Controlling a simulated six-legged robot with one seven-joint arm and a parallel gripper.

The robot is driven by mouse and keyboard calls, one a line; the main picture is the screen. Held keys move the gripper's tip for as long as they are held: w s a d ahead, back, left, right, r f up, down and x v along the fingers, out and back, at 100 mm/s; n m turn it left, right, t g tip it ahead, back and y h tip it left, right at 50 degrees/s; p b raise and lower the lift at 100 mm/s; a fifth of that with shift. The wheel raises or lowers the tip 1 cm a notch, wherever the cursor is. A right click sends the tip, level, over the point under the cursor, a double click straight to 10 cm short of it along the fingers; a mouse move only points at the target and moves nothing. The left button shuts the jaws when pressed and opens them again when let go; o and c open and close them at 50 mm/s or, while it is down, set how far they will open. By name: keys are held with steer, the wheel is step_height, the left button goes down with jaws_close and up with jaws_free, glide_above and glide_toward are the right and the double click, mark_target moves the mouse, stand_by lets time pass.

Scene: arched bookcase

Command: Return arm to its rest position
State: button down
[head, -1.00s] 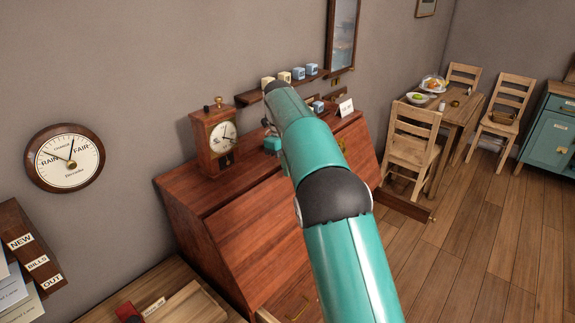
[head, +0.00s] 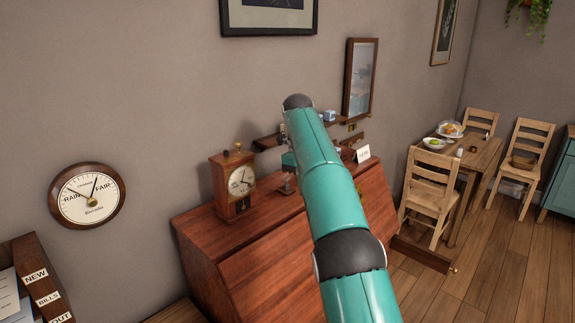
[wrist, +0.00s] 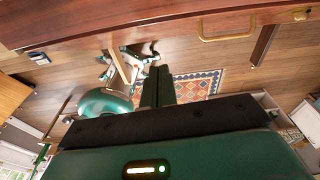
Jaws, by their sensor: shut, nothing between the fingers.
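My teal arm rises across the middle of the head view, in front of the wooden slant-front desk (head: 225,245). My gripper (wrist: 157,88) shows in the wrist view as two dark fingers side by side, shut with nothing between them. In the head view my gripper (head: 287,180) is small and partly hidden behind the arm. It appears just right of the mantel clock (head: 234,185), above the desk top. I cannot tell its exact gap from the desk.
A wall shelf (head: 268,142), a mirror (head: 360,80) and a white card (head: 363,153) are behind the arm. A barometer (head: 88,195) hangs left. A chair (head: 432,190) and dining table (head: 485,155) stand right. The wrist view shows a patterned rug (wrist: 198,86) and a brass handle (wrist: 228,37).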

steer(key=s+d+r+n+t, duration=0.1)
steer(key=s+d+r+n, duration=0.1)
steer(key=s+r+n, duration=0.3)
steer(key=s+d+r+n+t+y, duration=0.1)
steer(key=s+d+n, duration=0.1)
steer(key=s+n, duration=0.35)
steer(key=s+d+r+n+t, duration=0.1)
steer(key=s+d+r+n, duration=0.15)
steer(key=s, duration=0.45)
steer(key=s+f+n+t, duration=0.1)
steer(key=s+f+n, duration=0.5)
steer(key=s, duration=0.5)
steer(key=s+f+n+t, duration=0.2)
steer(key=s+f+n, duration=0.5)
steer(key=s, duration=0.5)
steer(key=shift+d+n+t, duration=0.25)
steer(key=shift+n+t, duration=0.05)
steer(key=shift+s, duration=0.15)
